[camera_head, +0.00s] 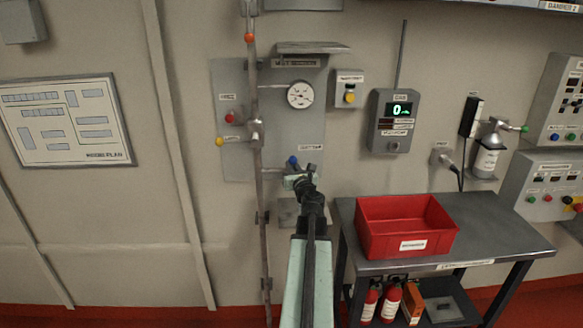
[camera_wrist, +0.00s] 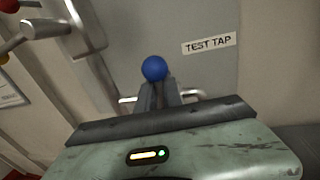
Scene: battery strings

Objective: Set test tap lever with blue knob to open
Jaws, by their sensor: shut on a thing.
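The blue knob (camera_wrist: 154,68) of the test tap lever sits at the tips of my gripper (camera_wrist: 160,92) in the wrist view. The fingers are shut on the lever at or just below the knob. A "TEST TAP" label (camera_wrist: 209,44) is on the grey panel to the right of the knob. In the head view the blue knob (camera_head: 292,161) shows just above and left of my gripper (camera_head: 303,172), on the lower part of the panel (camera_head: 230,165). The lever's shaft and pivot are mostly hidden by the gripper.
A vertical pipe (camera_head: 255,100) with a red knob (camera_head: 230,118) and a yellow knob (camera_head: 219,142) runs left of the tap. A gauge (camera_head: 300,94) is above. A bench (camera_head: 490,245) with a red crate (camera_head: 375,235) stands at the right.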

